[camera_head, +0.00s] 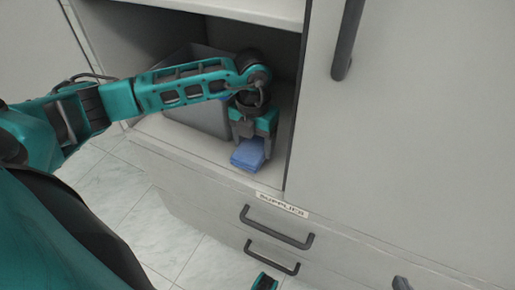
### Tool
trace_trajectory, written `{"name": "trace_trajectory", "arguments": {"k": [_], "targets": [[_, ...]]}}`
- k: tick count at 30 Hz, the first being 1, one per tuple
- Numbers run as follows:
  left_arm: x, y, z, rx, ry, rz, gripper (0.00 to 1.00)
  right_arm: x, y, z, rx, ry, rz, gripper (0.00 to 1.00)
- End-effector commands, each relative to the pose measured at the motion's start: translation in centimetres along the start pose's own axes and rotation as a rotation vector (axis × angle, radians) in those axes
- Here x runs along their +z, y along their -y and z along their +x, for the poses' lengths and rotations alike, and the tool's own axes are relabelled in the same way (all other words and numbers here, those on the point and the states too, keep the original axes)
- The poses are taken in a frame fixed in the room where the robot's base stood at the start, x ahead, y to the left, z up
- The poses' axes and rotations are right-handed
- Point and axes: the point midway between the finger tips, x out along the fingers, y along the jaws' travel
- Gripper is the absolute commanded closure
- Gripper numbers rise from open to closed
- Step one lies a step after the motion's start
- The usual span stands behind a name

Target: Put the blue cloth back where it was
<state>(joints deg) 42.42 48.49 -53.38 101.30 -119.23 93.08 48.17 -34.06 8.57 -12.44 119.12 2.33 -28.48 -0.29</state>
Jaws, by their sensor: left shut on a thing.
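The blue cloth (247,155) is a small folded stack at the front of the open cabinet compartment. My left gripper (254,140) points down into the compartment from above, with its fingers shut on the cloth. The cloth is just above or on the compartment floor; I cannot tell whether it touches. The fingers hide its upper part.
A grey bin (193,112) stands in the compartment behind and left of the cloth, partly hidden by my left arm. A "SUPPLIES" label (282,204) sits above drawers with dark handles (277,238). A tall door with a dark handle (347,40) is right of the opening.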

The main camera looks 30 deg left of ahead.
Motion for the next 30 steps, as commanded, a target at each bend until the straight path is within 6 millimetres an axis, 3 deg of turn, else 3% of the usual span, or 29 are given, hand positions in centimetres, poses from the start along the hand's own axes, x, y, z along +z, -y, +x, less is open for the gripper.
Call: {"name": "trace_trajectory", "arguments": {"k": [6, 15, 26, 27, 30], "targets": [[1.8, 0.0, 0.1, 0.0, -0.001, 0.0, 0.53, -0.7, 0.2, 0.1, -0.004, -0.015, 0.006, 1.0], [1.7, 0.0, 3.6, 0.001, -0.002, 0.001, 0.53, 0.2, 0.4, 0.8, -0.01, -0.008, 0.007, 1.0], [1.7, 0.0, 3.9, 0.001, 0.0, 0.0, 0.53, -0.1, 0.5, 0.8, -0.013, -0.012, 0.006, 1.0], [1.8, 0.0, 3.9, 0.001, 0.0, 0.0, 0.27, -0.2, 0.5, 0.7, -0.013, -0.013, 0.006, 1.0], [1.7, 0.0, 3.8, 0.001, 0.0, 0.0, 0.17, -0.3, 0.5, 0.7, -0.013, -0.013, 0.005, 1.0]]}}
